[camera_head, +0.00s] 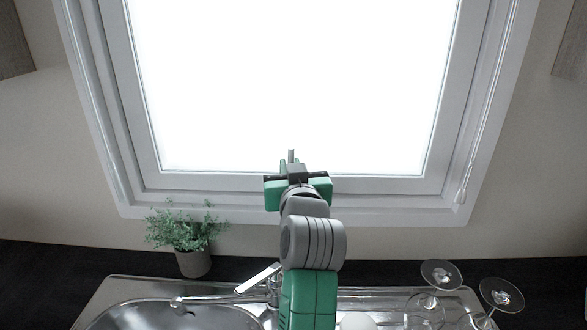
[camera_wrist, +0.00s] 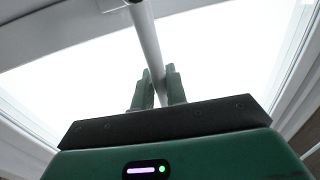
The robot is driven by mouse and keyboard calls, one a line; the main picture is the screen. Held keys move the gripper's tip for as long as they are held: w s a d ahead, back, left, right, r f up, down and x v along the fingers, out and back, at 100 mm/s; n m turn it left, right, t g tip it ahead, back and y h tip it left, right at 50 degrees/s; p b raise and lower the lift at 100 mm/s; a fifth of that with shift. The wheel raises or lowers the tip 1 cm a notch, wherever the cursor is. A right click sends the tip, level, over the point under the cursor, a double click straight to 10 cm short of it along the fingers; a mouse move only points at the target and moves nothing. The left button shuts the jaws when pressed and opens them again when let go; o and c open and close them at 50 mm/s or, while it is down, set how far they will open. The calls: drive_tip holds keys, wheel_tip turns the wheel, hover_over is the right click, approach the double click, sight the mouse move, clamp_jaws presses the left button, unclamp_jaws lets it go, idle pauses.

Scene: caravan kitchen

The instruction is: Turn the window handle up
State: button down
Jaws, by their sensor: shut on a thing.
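In the head view, my gripper (camera_head: 290,168) is in front of the lower middle of the window frame. A short grey upright piece (camera_head: 291,155), seemingly the handle, shows just above it. The gripper and wrist hide the rest of the handle there.
The white window frame (camera_head: 230,183) surrounds a bright pane. A pull cord (camera_head: 470,165) hangs at right. Below are a potted plant (camera_head: 193,262), a steel sink (camera_head: 110,300) with a tap (camera_head: 258,281), and several upturned glasses (camera_head: 500,293) at right.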

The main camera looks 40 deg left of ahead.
drive_tip(key=shift+a, duration=0.1)
drive_tip(key=c, duration=1.5)
unclamp_jaws()
drive_tip(key=shift+s, duration=0.1)
drive_tip(key=v, duration=0.7)
drive_tip(key=shift+s+p, duration=0.2)
drive_tip(key=shift+p, duration=0.2)
drive_tip(key=shift+d, duration=0.2)
